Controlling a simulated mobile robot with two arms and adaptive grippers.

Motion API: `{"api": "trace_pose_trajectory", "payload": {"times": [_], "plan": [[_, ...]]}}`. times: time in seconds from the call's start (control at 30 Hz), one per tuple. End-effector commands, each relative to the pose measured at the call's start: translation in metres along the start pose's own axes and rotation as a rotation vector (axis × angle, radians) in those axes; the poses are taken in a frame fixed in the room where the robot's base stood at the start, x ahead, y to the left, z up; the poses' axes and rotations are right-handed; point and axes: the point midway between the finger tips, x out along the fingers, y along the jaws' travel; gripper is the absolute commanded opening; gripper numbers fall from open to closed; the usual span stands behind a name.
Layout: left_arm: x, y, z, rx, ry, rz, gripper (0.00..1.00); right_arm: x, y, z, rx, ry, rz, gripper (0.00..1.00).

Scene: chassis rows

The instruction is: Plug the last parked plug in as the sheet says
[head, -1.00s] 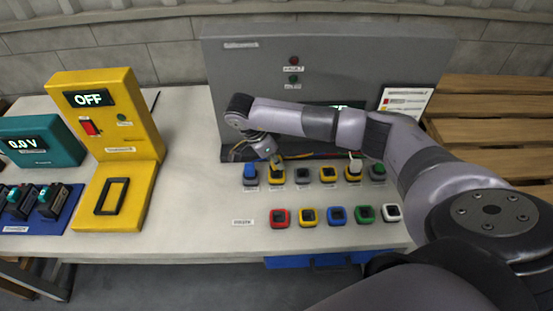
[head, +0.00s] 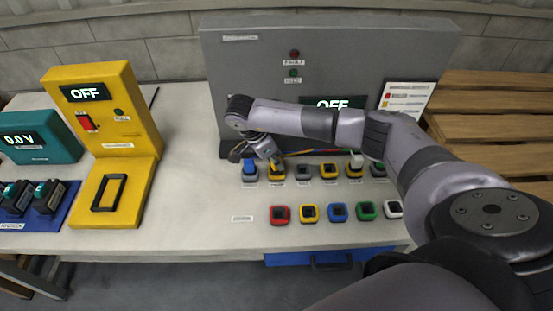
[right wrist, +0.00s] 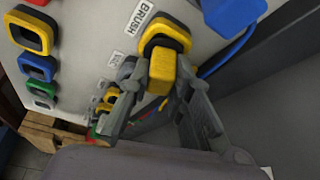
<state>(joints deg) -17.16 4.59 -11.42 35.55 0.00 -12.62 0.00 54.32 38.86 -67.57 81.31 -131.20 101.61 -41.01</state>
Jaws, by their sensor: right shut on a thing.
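My right gripper (right wrist: 160,105) is shut on a yellow plug (right wrist: 163,72). The plug is at a yellow-rimmed socket (right wrist: 158,32) beside a "BRUSH" label. I cannot tell how deep it sits. In the head view the right gripper (head: 273,160) is at the second place of the back row, just right of a blue plug (head: 249,167). The blue plug also shows in the right wrist view (right wrist: 228,15). The sheet (head: 407,97) leans at the right of the grey cabinet (head: 255,80); its text is too small to read. My left gripper is not in view.
The front row holds red (head: 280,214), yellow (head: 309,213), blue (head: 338,212), green (head: 366,210) and white (head: 393,209) sockets, all empty. A yellow tester (head: 140,115) reading OFF and a teal meter (head: 40,138) stand left. Between tester and cabinet the table is clear.

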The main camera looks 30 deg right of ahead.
Motion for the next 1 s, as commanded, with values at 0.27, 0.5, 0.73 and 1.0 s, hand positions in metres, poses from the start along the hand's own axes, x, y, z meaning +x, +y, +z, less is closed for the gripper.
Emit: {"api": "trace_pose_trajectory", "payload": {"times": [0.27,0.5,0.73,1.0], "plan": [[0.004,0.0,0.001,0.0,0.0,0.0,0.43,0.004,0.0,0.002,0.0,0.0,-0.001,0.25],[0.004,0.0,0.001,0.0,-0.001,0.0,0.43,0.004,0.0,0.002,0.0,-0.001,-0.001,0.41],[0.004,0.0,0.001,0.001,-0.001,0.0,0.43,0.004,0.0,0.002,0.0,0.0,0.0,0.43],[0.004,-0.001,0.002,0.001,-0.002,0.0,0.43,-0.013,-0.001,0.003,-0.001,-0.003,-0.003,0.43]]}}
